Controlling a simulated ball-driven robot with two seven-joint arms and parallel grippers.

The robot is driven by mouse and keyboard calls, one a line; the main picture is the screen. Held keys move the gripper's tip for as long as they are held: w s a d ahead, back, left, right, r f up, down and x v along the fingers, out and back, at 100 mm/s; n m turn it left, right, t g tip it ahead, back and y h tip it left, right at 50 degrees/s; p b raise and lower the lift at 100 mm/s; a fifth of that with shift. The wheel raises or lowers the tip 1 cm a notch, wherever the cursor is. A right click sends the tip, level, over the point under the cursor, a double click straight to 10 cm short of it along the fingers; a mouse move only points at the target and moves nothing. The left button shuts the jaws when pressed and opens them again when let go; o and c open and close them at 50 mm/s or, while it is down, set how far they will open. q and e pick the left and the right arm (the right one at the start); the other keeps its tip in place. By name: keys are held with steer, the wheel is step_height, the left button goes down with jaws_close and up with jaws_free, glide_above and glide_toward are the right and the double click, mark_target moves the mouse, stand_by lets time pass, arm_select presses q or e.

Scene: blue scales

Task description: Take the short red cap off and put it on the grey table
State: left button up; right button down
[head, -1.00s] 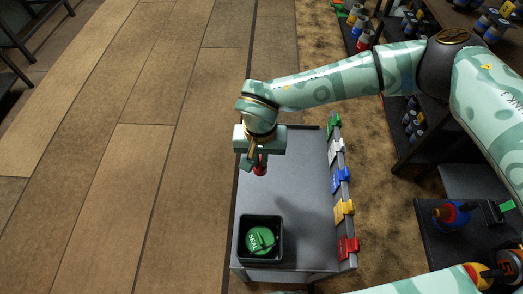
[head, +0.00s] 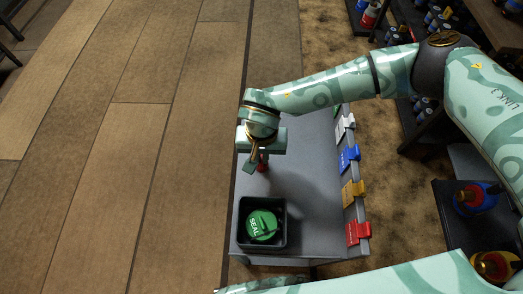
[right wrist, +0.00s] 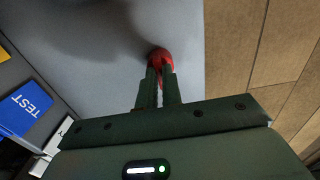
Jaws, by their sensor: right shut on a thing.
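My right gripper (head: 262,165) is over the grey table (head: 302,190), near its left edge. It is shut on a small red cap (head: 263,158), which shows just below the fingers. In the right wrist view the red cap (right wrist: 160,57) sits between the tips of the two dark fingers (right wrist: 160,72). Grey tabletop (right wrist: 110,40) lies behind it; whether the cap touches the table, I cannot tell. My left arm shows at the bottom of the head view, but its gripper is not seen.
A black bin (head: 242,232) on the table's near end holds a round green piece marked SEAL (head: 262,225). A dark stand with bottles (head: 476,197) is at right. Wooden floor lies left.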

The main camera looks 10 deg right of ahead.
steer(key=c, duration=1.5)
jaws_free()
